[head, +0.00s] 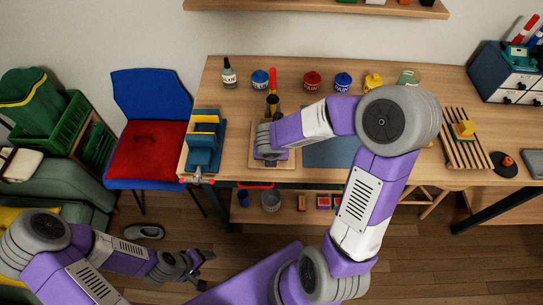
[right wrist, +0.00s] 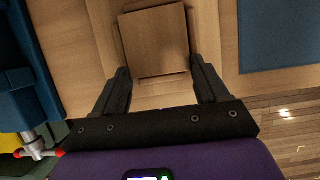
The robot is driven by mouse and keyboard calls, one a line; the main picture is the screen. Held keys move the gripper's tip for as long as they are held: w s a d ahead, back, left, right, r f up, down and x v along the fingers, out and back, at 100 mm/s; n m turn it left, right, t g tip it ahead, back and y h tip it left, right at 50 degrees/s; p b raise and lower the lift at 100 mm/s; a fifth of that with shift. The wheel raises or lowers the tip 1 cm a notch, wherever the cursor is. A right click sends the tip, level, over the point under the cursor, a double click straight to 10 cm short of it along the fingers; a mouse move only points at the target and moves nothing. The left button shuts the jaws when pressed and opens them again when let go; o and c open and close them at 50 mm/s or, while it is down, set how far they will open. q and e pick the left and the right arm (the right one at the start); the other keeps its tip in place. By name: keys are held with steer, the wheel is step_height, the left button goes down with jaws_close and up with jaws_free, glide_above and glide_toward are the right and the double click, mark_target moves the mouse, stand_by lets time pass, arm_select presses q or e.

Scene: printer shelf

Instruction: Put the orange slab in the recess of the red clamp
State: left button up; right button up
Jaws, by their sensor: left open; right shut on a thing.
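My right gripper (head: 268,156) is low over the wooden board on the table, its fingertips largely hidden by my arm. I see no plainly orange slab and no red clamp. A blue vise (head: 202,153) with a red-tipped handle stands at the table's left end, with a yellow-orange bar (head: 207,119) across its top. Its blue edge also shows in the right wrist view (right wrist: 18,95). My left gripper (head: 207,270) is open and empty, low in front of the table.
A blue mat (head: 328,155) lies right of the board. A red-handled tool (head: 272,78) stands behind the board. A slatted rack (head: 455,140) is at the right. A blue-red chair (head: 148,140) stands left.

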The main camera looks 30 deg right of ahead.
steer(key=shift+f, duration=0.15)
steer(key=o, duration=1)
steer(key=shift+o, duration=0.2)
steer(key=shift+r, duration=0.2)
